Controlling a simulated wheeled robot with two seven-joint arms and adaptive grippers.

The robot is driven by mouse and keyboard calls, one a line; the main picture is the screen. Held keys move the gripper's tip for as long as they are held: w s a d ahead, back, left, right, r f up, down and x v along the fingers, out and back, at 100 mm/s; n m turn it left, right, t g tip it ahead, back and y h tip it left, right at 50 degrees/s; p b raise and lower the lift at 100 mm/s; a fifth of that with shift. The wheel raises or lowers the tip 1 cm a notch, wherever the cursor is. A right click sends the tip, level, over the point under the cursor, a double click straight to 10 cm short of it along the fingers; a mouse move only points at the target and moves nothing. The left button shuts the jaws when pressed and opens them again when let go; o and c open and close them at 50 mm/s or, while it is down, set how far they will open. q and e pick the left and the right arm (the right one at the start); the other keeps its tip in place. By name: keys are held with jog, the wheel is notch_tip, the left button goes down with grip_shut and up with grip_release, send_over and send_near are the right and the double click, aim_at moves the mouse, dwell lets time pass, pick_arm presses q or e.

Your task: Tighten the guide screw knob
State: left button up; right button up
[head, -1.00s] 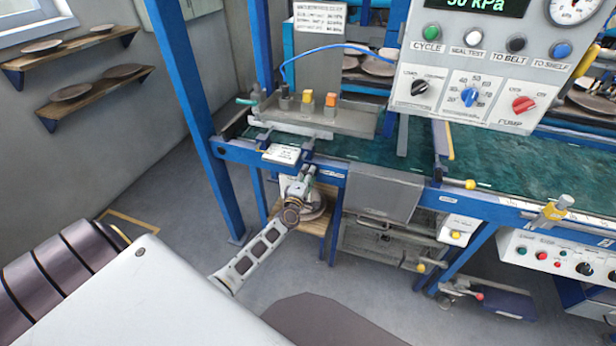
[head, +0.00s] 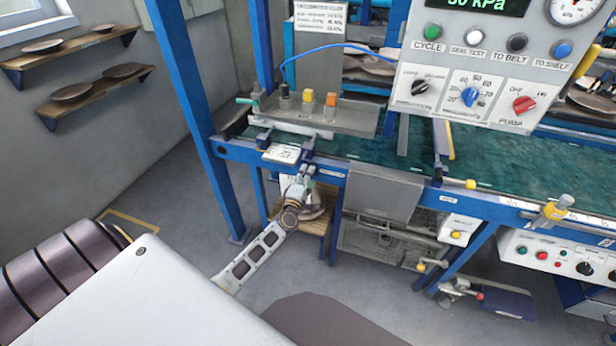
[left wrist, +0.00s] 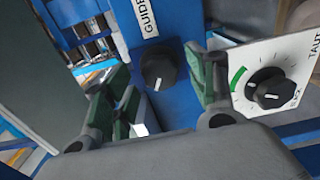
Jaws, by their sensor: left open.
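In the left wrist view, a black round knob (left wrist: 158,68) with a white pointer line sits on a blue panel, below a white label (left wrist: 152,15) that reads "GUID" before it is cut off. My left gripper (left wrist: 165,92) is open, with one green-padded finger to the left of this knob and one to the right. The knob lies between and ahead of the fingers, and I see no finger closed on it. In the head view my left gripper (head: 303,176) is at the blue front rail, below a white plate; I cannot make out the knob there. My right gripper is not in view.
A second black knob (left wrist: 268,88) on a white dial plate marked "TAUT" is close beside the right finger. In the head view, a grey hanging panel (head: 382,192) is right of the gripper, and a wooden stool (head: 317,222) is below. The green belt (head: 480,180) runs behind.

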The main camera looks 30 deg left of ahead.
pick_arm(q)
jog(key=v, duration=1)
jog(key=shift+s, duration=0.3)
dwell(0.5)
